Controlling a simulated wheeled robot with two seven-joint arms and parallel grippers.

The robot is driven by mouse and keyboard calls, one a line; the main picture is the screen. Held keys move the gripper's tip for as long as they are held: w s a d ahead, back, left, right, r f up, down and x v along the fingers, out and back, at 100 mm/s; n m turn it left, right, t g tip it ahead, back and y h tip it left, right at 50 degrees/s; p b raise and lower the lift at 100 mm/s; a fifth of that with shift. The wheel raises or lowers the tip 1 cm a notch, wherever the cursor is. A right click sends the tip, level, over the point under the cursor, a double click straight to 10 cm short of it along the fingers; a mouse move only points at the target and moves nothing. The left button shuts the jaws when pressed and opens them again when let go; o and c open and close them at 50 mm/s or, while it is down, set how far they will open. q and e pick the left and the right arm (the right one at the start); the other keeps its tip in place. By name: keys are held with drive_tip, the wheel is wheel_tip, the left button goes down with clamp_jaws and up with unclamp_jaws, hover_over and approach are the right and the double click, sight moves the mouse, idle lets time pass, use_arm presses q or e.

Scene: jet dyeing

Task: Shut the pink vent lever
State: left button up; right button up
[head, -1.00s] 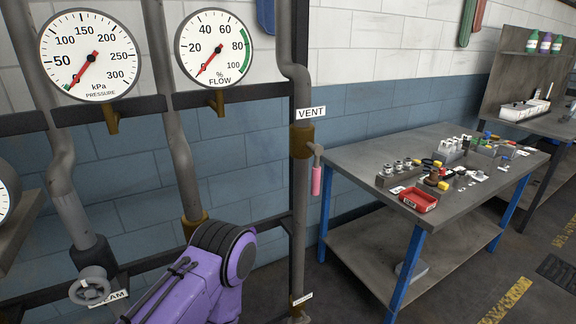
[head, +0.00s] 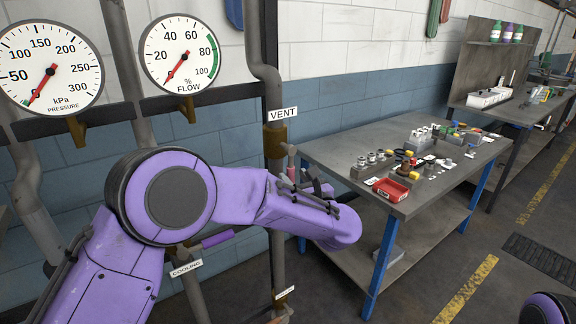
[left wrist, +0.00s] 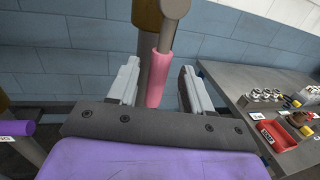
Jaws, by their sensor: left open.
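The pink vent lever (head: 291,155) hangs down beside the vent pipe, below the VENT sign (head: 282,113). Its lower part is hidden by my left arm in the head view. In the left wrist view the pink grip (left wrist: 159,75) hangs from a grey stem, between the two fingers of my left gripper (left wrist: 160,68). The gripper is open, with a gap showing on both sides of the grip. In the head view the left gripper (head: 303,180) is close to the lever, mostly behind my purple forearm. My right gripper is not in view.
The vent pipe (head: 273,60) runs vertically behind the lever. A workbench (head: 340,150) with a red tray (head: 390,189) and small parts stands close on the right. Pressure (head: 50,68) and flow (head: 180,52) gauges are at the upper left.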

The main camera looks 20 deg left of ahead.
sight(292, 176)
use_arm(q)
drive_tip(key=p+x, duration=0.1)
drive_tip(key=x, duration=0.3)
drive_tip(key=shift+a+r, duration=0.1)
drive_tip(key=shift+a, duration=0.05)
drive_tip(key=shift+w+a, duration=0.15)
drive_tip(key=shift+w, duration=0.1)
clamp_jaws()
